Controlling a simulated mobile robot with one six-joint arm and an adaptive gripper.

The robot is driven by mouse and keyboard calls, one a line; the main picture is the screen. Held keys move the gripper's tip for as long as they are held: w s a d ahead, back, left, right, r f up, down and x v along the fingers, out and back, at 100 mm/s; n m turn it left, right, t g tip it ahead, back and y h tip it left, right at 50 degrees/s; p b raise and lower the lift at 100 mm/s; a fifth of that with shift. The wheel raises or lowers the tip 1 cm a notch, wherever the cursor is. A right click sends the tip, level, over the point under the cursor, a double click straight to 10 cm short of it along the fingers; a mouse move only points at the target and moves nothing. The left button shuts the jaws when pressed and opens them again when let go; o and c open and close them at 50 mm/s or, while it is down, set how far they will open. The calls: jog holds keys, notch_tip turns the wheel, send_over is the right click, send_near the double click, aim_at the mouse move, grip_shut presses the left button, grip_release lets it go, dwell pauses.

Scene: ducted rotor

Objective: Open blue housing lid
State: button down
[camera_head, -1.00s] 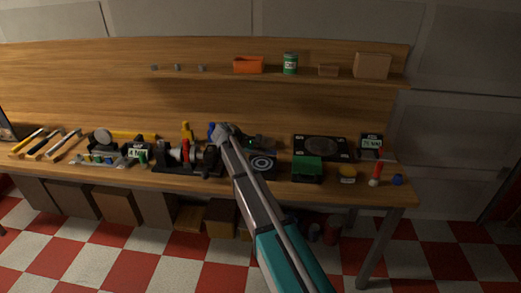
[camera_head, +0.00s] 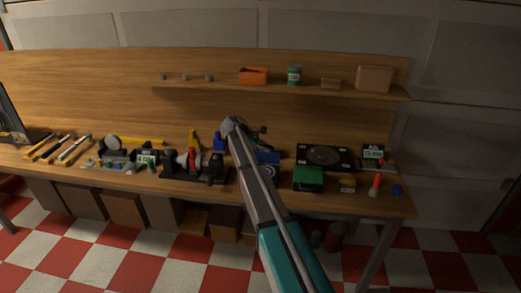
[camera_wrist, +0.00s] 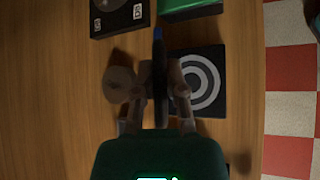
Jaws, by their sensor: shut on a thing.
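My gripper (camera_wrist: 160,88) is low over the bench in the wrist view, its two fingers shut on a thin dark panel seen edge-on. The panel (camera_wrist: 159,70) has a blue tip at its far end and seems to be the blue housing lid. In the head view my arm hides most of the grip. Blue surfaces show on both sides of the arm: one piece at the left (camera_head: 219,142) and another (camera_head: 268,157) just right of it. I cannot tell how far the lid is tilted or where its hinge is.
A black pad with white rings (camera_wrist: 208,70) lies beside the right finger. The green box (camera_head: 308,179) and a black panel (camera_head: 325,146) stand to the right. A black fixture with a red part (camera_head: 193,160) stands left. A shelf (camera_head: 220,91) runs above.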

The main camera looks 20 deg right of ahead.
jog(key=w+d+r+p, duration=0.1)
jog(key=w+d, duration=0.3)
jog(key=w, duration=0.5)
jog(key=shift+d, duration=0.15)
jog(key=shift+r, duration=0.1)
dwell(0.3)
jog(key=c, duration=0.7)
grip_release()
jog(key=shift+r, duration=0.1)
